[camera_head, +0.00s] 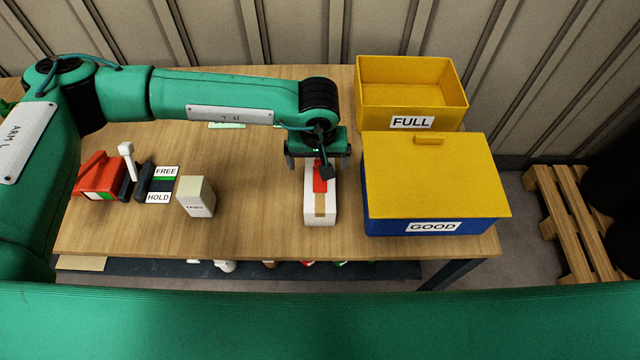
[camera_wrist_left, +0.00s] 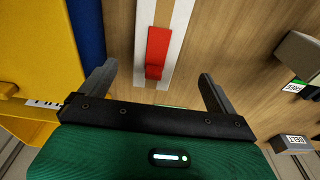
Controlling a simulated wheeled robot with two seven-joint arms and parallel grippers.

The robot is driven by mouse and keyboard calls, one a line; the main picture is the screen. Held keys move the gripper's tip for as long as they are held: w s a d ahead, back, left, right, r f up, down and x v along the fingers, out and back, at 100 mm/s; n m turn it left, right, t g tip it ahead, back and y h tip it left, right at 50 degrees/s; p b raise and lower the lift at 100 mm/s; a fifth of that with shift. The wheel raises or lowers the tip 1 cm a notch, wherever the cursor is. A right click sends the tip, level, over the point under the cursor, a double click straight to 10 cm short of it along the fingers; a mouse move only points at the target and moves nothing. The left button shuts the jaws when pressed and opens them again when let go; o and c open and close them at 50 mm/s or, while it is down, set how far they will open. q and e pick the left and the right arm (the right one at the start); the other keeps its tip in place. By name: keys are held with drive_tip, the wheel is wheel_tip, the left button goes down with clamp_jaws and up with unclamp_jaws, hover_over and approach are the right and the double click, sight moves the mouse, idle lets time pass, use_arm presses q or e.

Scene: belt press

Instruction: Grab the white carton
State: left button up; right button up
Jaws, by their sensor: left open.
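The white carton (camera_head: 320,212) lies lengthwise on the table, left of the blue GOOD box. It has a brown tape strip down its middle and a red patch on its far part. In the left wrist view the carton (camera_wrist_left: 172,50) runs up from between the fingers to the top edge. My left gripper (camera_head: 318,158) is open and empty, over the carton's far end, which it partly hides. In the left wrist view its fingers (camera_wrist_left: 158,82) stand wide apart, one to each side of the carton's line. My right gripper is out of view.
The blue GOOD box (camera_head: 380,216) with a yellow lid (camera_head: 440,175) stands close right of the carton. A yellow FULL bin (camera_head: 375,112) is behind it. At left are a cream box (camera_head: 197,202), a FREE/HOLD card (camera_head: 162,184) and a red device (camera_head: 98,175). Table between cream box and carton is clear.

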sight(320, 182)
use_arm(q)
drive_tip(key=f, duration=0.2)
drive_tip(key=f+p, duration=0.1)
drive_tip(key=f, duration=0.3)
drive_tip(key=shift+w+p, duration=0.35)
drive_tip(key=f+p, duration=0.3)
drive_tip(key=f, duration=0.1)
drive_tip(key=shift+w+d, duration=0.2)
drive_tip(key=shift+d, duration=0.05)
drive_tip(key=shift+f, duration=0.65)
drive_tip(key=shift+w+r, duration=0.1)
drive_tip(key=c, duration=1.5)
wheel_tip(320, 182, up, 20)
drive_tip(key=b, duration=0.7)
